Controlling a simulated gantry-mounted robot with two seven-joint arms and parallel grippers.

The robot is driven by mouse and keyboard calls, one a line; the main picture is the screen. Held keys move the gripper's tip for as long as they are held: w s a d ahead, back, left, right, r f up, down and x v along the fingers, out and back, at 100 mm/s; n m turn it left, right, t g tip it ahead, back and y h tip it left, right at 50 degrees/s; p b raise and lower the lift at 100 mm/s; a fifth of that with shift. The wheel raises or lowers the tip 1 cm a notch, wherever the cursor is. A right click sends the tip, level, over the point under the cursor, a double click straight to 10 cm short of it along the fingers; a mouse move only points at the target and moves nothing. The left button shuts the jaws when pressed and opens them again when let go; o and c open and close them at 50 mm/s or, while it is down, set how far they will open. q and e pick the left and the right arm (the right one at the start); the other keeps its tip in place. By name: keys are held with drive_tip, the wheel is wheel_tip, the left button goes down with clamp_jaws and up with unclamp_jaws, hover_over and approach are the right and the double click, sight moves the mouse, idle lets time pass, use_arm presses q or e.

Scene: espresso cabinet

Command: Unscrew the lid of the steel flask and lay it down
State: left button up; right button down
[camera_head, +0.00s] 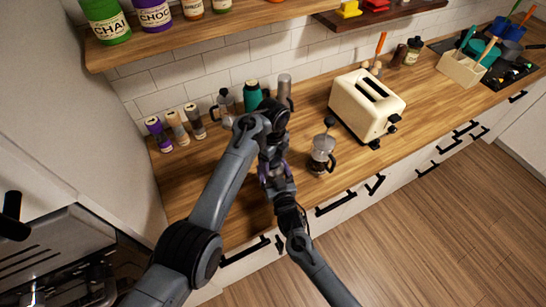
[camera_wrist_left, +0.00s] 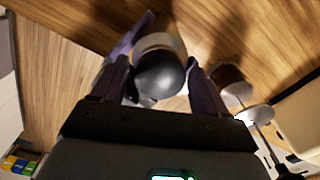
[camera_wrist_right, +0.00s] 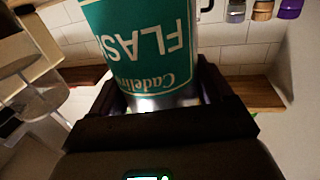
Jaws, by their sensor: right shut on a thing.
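The steel flask with a teal label (camera_wrist_right: 150,45) fills the upper part of the right wrist view, between the fingers of my right gripper (camera_wrist_right: 165,100), which is shut on it. Its dark rounded lid (camera_wrist_left: 158,76) shows in the left wrist view. My left gripper (camera_wrist_left: 160,88) is open, with its fingers on either side of the lid and small gaps beside it. In the head view my left gripper (camera_head: 272,168) points down above the front of the counter, and my arms hide the held flask.
A French press (camera_head: 321,155) stands close on the right, with a cream toaster (camera_head: 366,105) behind it. A moka pot (camera_head: 226,106), a teal bottle (camera_head: 252,95) and a steel cylinder (camera_head: 284,88) stand behind my arms. Small jars (camera_head: 176,127) are at left. The front-left counter (camera_head: 190,190) is clear.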

use_arm(q)
drive_tip(key=c, duration=0.9)
drive_tip(key=n, duration=0.8)
drive_tip(key=shift+n, duration=0.3)
drive_tip(key=shift+c, duration=0.2)
drive_tip(key=n, duration=0.5)
drive_tip(key=shift+r, duration=0.1)
drive_tip(key=n, duration=0.3)
drive_tip(key=shift+n, duration=0.3)
drive_tip(key=o, duration=1.1)
drive_tip(key=shift+o, duration=0.2)
